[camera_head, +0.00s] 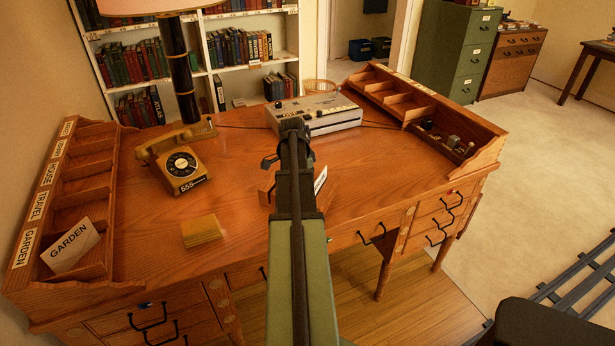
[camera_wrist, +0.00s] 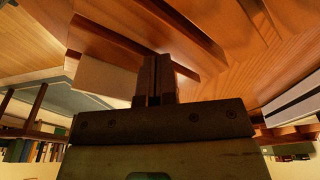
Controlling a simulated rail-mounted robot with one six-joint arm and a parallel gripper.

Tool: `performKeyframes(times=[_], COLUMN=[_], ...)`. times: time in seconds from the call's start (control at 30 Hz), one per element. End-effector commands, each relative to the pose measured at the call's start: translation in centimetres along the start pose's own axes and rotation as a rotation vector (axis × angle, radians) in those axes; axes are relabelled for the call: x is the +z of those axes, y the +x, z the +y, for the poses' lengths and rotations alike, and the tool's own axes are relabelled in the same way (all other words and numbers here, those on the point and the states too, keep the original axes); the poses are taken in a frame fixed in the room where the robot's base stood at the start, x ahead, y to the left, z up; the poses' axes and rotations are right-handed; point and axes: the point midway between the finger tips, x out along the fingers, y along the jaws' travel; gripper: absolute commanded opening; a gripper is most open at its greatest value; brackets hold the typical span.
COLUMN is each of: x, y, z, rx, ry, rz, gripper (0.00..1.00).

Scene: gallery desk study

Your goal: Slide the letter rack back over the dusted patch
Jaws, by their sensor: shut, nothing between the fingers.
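A small wooden letter rack (camera_head: 267,193) stands mid-desk, mostly hidden behind my arm. A white card (camera_head: 320,180) shows at its right side. In the wrist view, dark wooden bars (camera_wrist: 110,38) and a pale card (camera_wrist: 106,80), apparently parts of the rack, lie close to my fingers. My gripper (camera_wrist: 160,62) is shut and empty beside them; I cannot tell whether it touches. In the head view my gripper (camera_head: 293,140) is over the middle of the desk, its fingertips hard to make out. I cannot make out the dusted patch.
A yellow telephone (camera_head: 180,167) and a tan pad (camera_head: 201,231) lie left of my arm. A grey machine (camera_head: 318,112) stands behind. Pigeonhole units edge the desk at left (camera_head: 75,200) and right (camera_head: 420,105). Desk top right of the rack (camera_head: 380,165) is clear.

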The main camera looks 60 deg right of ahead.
Motion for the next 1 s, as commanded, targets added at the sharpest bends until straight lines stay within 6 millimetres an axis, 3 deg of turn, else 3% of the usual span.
performKeyframes(times=[0.3, 0.43, 0.6, 0.83, 1.0], x=[7.4, 9.5, 10.6, 10.6, 10.8], y=[-1.3, -1.7, -1.9, -1.9, -1.9], z=[0.1, 0.0, 0.0, 0.0, 0.2], rx=[-0.001, 0.000, 0.000, 0.000, 0.000], ry=[-0.001, 0.000, 0.002, -0.003, -0.219], rz=[0.001, 0.002, 0.002, 0.002, -0.006], gripper=[0.00, 0.00, 0.00, 0.00, 0.00])
